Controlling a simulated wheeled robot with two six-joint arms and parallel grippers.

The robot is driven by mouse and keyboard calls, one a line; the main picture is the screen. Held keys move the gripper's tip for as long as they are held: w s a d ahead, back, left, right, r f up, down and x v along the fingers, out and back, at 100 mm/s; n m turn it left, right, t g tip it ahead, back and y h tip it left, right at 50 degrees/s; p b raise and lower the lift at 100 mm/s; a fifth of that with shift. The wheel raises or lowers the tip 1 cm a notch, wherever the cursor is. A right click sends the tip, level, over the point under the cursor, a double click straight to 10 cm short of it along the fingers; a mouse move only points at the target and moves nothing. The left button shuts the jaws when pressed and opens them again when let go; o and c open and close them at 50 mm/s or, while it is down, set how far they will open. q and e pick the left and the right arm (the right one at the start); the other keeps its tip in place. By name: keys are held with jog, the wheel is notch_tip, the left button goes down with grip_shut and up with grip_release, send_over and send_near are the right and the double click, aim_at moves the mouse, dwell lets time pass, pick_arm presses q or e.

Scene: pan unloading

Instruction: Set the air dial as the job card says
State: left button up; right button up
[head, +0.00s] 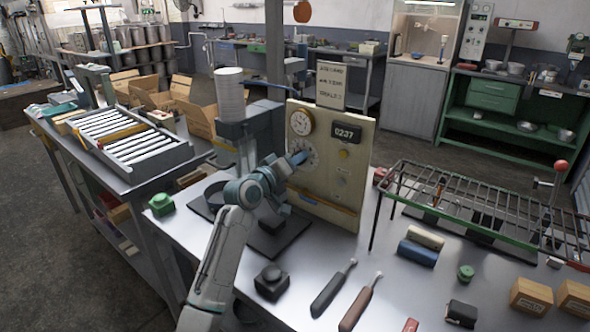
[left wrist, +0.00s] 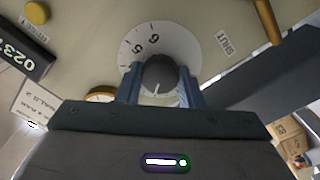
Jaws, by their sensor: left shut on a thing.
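The air dial (left wrist: 160,73) is a grey round knob in front of a pale numbered disc on a cream upright panel (head: 350,185). In the left wrist view the numbers 5 and 6 show above the knob, upside down or tilted; the rest are hidden. A pale mark shows on the knob's lower part. My left gripper (left wrist: 159,90) has its two blue fingers on either side of the knob, shut on it. In the head view the left gripper (head: 299,158) covers part of the dial. A card with dark lettering (head: 342,84) stands above the panel; I cannot read it surely.
The panel also bears a round gauge (head: 301,122) and a display (head: 347,133) reading 0237. A green wire rack (head: 470,200) stands to the right. Two long-handled tools (head: 333,288), a black block (head: 271,281) and small boxes (head: 531,296) lie on the metal table.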

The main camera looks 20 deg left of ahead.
pick_arm(q)
jog(key=shift+f+m+b, duration=0.15)
jog(key=shift+m+b, duration=1.75)
jog(key=shift+m, duration=1.2)
pick_arm(e)
jog(key=shift+w+f, duration=0.35)
jog(key=shift+w, duration=0.35)
jog(key=shift+w+f, duration=0.3)
jog(key=shift+w, duration=0.35)
jog(key=shift+w+f, duration=0.35)
jog(key=shift+w, duration=0.35)
pick_arm(q)
jog(key=o, duration=1)
jog(key=shift+c, duration=0.2)
jog(key=b+v, duration=0.2)
jog(key=v, duration=0.8)
jog(key=shift+s, duration=0.4)
pick_arm(e)
jog(key=shift+w+a+r, duration=0.1)
jog(key=shift+w+r, duration=0.35)
jog(key=shift+w, duration=0.4)
jog(key=shift+w+a+r, duration=0.1)
jog(key=shift+w+r, duration=0.35)
jog(key=shift+w, duration=0.35)
jog(key=shift+w+a+r, duration=0.1)
jog(key=shift+w+r, duration=0.35)
jog(key=shift+w, duration=0.4)
